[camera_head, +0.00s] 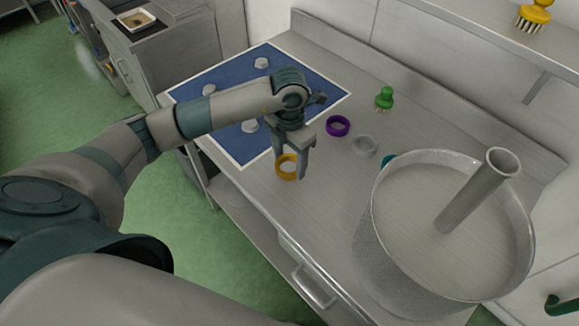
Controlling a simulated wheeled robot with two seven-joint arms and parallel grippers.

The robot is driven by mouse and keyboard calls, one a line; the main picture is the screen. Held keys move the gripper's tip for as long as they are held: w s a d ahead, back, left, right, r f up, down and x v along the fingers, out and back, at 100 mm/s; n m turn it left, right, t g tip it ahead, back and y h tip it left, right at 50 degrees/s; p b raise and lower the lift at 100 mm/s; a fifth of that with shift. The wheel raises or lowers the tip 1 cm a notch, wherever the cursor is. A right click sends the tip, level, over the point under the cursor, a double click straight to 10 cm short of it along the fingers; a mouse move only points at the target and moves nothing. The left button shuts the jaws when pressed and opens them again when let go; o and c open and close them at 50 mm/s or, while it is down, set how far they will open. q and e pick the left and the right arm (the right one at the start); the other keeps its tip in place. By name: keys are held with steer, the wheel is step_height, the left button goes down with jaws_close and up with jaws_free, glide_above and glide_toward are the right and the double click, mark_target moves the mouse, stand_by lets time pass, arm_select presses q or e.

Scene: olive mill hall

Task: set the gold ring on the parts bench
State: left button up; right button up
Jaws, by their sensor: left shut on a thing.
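My left gripper (292,172) is shut on the gold ring (285,173), with its fingers pointing down. The ring is low over the front part of the steel parts bench (325,205), just right of the blue mat's near corner. I cannot tell whether the ring touches the bench top. The fingers hide part of the ring. My right gripper is not in view.
A blue mat (238,88) with several pale round pieces lies left. A purple ring (338,126), a grey ring (364,146) and a green-handled brush (384,98) stand right of the gripper. A big steel vessel (372,245) fills the bench's right end.

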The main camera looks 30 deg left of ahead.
arm_select(q)
steer(key=shift+f+p, duration=0.3)
step_height(320, 180, down, 3)
steer(key=shift+r+p, duration=0.1)
steer(key=shift+p, duration=0.7)
steer(key=shift+f, duration=0.25)
steer(key=shift+f, duration=0.15)
steer(key=o, duration=1.2)
steer(key=shift+c, duration=0.2)
steer(key=shift+r, duration=0.2)
